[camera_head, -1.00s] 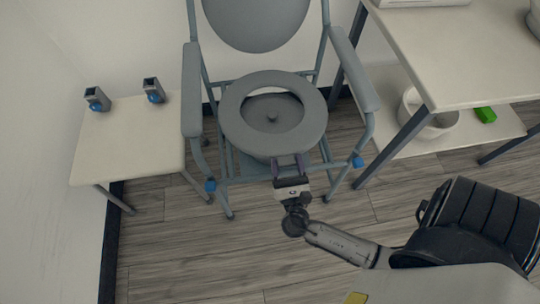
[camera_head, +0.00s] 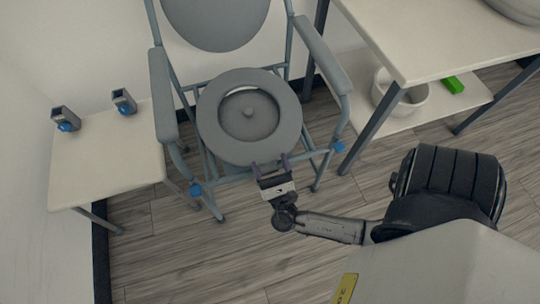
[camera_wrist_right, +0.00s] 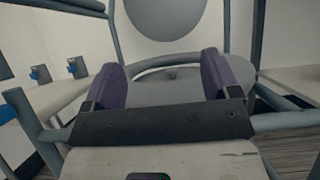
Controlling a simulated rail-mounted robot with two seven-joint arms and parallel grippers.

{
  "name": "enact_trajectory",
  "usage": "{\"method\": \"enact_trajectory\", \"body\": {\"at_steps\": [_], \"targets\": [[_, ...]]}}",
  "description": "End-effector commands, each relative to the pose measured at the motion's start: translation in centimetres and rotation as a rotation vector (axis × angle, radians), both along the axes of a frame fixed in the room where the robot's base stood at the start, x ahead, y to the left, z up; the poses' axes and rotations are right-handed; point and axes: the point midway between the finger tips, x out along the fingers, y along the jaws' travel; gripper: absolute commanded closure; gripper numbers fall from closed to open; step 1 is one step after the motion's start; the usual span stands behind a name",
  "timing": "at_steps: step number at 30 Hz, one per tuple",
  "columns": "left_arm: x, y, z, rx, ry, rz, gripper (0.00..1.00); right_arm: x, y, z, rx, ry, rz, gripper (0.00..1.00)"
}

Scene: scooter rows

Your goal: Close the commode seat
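The grey commode chair's round seat ring (camera_head: 212,125) is in the middle-left of the head view. A grey pot lid with a knob (camera_head: 248,113) shows through its hole. I cannot tell whether the ring lies quite flat or is tilted a little. My right gripper (camera_head: 271,166) is at the ring's front edge, its fingers apart. In the right wrist view its two purple fingers (camera_wrist_right: 172,78) stand wide apart, with the grey seat (camera_wrist_right: 165,92) ahead between them. I cannot tell whether they touch it. My left gripper is not in view.
The chair's armrests (camera_head: 165,95) flank the seat, and its oval backrest (camera_head: 216,22) is behind. A small table (camera_head: 110,160) with two grey-and-blue brackets stands left. A larger table (camera_head: 430,45) stands right, with a white pot (camera_head: 405,98) and green block (camera_head: 453,85) on its lower shelf.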

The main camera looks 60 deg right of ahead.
Motion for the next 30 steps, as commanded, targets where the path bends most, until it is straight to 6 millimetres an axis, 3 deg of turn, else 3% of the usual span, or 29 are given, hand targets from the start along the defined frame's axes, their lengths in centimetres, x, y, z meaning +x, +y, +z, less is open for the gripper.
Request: {"method": "enact_trajectory", "body": {"at_steps": [14, 30], "targets": [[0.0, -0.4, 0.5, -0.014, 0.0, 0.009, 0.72, -0.8, 0.7, -0.6, 0.001, 0.006, -0.001, 0.11], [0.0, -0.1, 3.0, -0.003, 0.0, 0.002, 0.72, -7.0, 6.5, -5.5, 0.001, 0.005, 0.001, 0.11]]}}
